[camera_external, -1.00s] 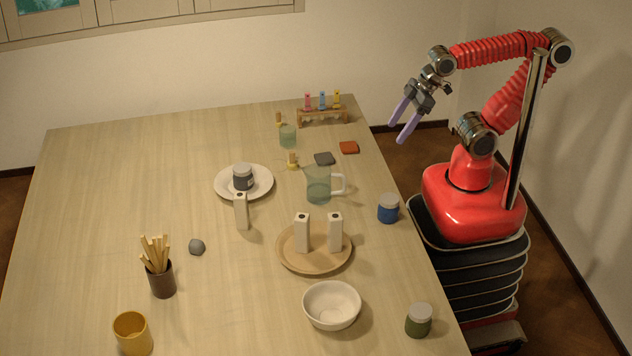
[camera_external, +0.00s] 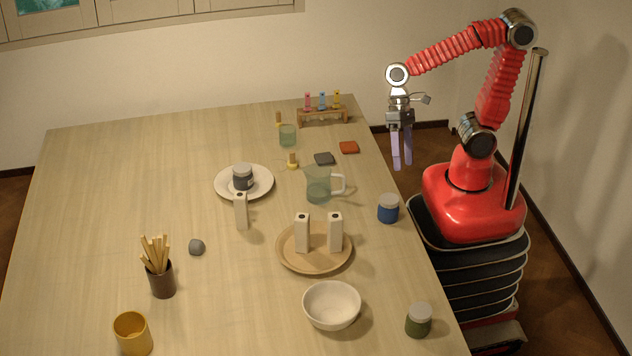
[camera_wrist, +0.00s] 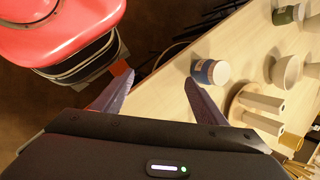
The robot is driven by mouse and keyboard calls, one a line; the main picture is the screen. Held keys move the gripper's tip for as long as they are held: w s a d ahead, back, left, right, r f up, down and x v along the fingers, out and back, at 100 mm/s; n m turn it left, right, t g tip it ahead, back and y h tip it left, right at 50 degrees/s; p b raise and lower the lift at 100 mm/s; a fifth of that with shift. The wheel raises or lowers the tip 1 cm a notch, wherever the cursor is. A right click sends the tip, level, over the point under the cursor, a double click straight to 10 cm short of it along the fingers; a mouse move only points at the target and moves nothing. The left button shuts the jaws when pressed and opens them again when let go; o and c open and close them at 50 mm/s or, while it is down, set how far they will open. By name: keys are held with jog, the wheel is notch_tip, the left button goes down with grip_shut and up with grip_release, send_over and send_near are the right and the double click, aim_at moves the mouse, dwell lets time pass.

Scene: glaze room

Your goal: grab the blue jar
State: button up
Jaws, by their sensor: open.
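The blue jar (camera_external: 388,209) has a pale lid and stands upright near the table's right edge, right of the glass jug. My gripper (camera_external: 402,166) is open and empty, its lavender fingers pointing down. It is in the air above and behind the jar in the outside view, apart from it. In the wrist view the blue jar (camera_wrist: 208,72) shows above the right finger, near the table edge, and my gripper (camera_wrist: 155,95) has its two fingers spread wide with nothing between them.
A glass jug (camera_external: 318,184) stands left of the jar. A wooden plate (camera_external: 290,262) with two white bottles is front left of it. A green jar (camera_external: 419,321) and a white bowl (camera_external: 332,306) stand nearer the front. Bare table lies directly around the blue jar.

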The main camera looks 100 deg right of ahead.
jog(key=w+a+m+g+y, duration=0.1)
jog(key=w+a+m+y, duration=0.2)
jog(key=m+y, duration=0.5)
jog(key=m, duration=0.2)
send_near(389, 196)
jog(key=shift+s+a+f, duration=0.1)
jog(key=shift+s+a, duration=0.05)
jog(key=shift+a, duration=0.35)
jog(key=shift+a, duration=0.15)
jog(key=x, duration=0.8)
jog(key=shift+f, duration=0.15)
jog(key=shift+a, duration=0.15)
jog(key=shift+x, duration=2.6)
jog(key=shift+w+f, duration=0.15)
jog(key=shift+w, duration=0.1)
